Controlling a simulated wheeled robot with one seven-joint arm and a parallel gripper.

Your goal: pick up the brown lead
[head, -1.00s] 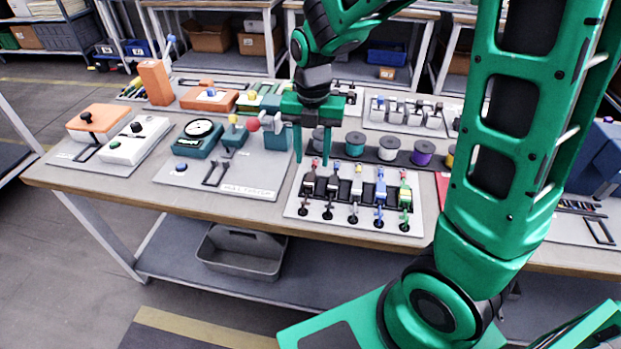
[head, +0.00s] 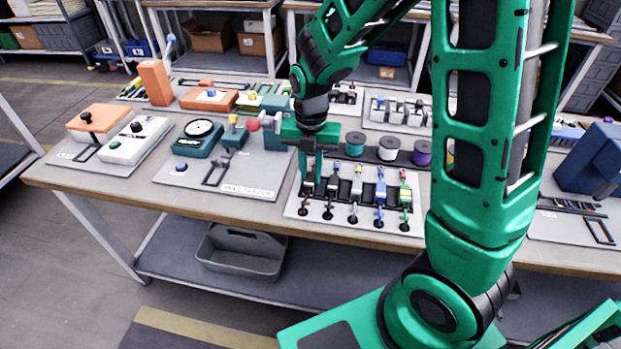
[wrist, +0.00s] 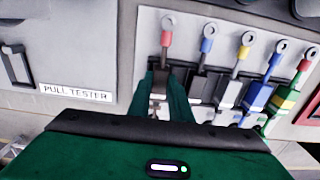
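A pale board (head: 298,208) holds a row of leads in dark clips, each with a coloured ring terminal. The leftmost lead has a red terminal (wrist: 167,38). I take it as the brown lead, though its wire colour is not clear. My gripper (head: 310,186) points down at this lead. In the wrist view its green fingers (wrist: 165,76) stand close on either side of the lead's body. I cannot tell whether both fingers press on it. The fingers hide part of the lead. It appears to sit in its clip.
The neighbouring lead with a blue terminal (wrist: 207,45) stands close to the right finger. Wire spools (head: 388,149) stand behind the board. The pull tester plate (head: 225,182) lies to the left. Other devices fill much of the bench.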

